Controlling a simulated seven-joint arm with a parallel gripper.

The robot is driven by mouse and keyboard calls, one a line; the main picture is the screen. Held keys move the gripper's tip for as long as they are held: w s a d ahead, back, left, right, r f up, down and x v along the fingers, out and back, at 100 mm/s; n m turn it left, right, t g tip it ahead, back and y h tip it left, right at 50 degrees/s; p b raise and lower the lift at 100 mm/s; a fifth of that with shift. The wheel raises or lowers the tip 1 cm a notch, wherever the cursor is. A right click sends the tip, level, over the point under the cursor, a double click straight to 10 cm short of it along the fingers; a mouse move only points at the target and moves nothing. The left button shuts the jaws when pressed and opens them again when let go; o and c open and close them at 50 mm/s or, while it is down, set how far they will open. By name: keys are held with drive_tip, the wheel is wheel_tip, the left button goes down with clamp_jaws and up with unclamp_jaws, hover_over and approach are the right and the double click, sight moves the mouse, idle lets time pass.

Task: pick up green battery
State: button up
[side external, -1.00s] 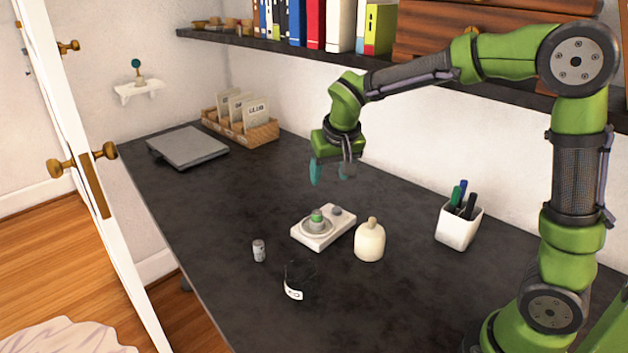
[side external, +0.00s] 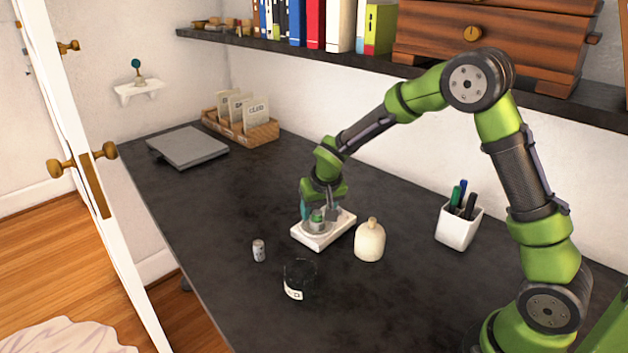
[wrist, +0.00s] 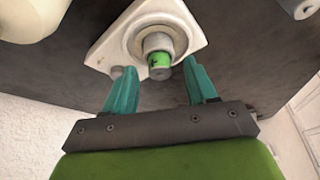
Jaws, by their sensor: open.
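The green battery (wrist: 160,62) stands upright on the round plate of a small white scale-like device (wrist: 104,52). In the side view the battery (side external: 317,215) shows partly between my fingers, above the white base (side external: 325,236). My gripper (side external: 319,217) is low over the device, pointing down. In the wrist view my gripper (wrist: 162,82) has its two teal fingers apart, one to each side of the battery, with gaps between. Whether a finger touches the device cannot be told.
A cream bottle (side external: 369,241) stands close on the right of the device. A dark jar (side external: 299,279) and a small grey can-like cylinder (side external: 259,250) stand in front. A white pen cup (side external: 459,228) is farther right. The desk's left stretch is clear up to a grey laptop-like slab (side external: 188,147).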

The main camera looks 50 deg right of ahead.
drive_tip(key=shift+f, duration=0.1)
clamp_jaws()
idle(0.3)
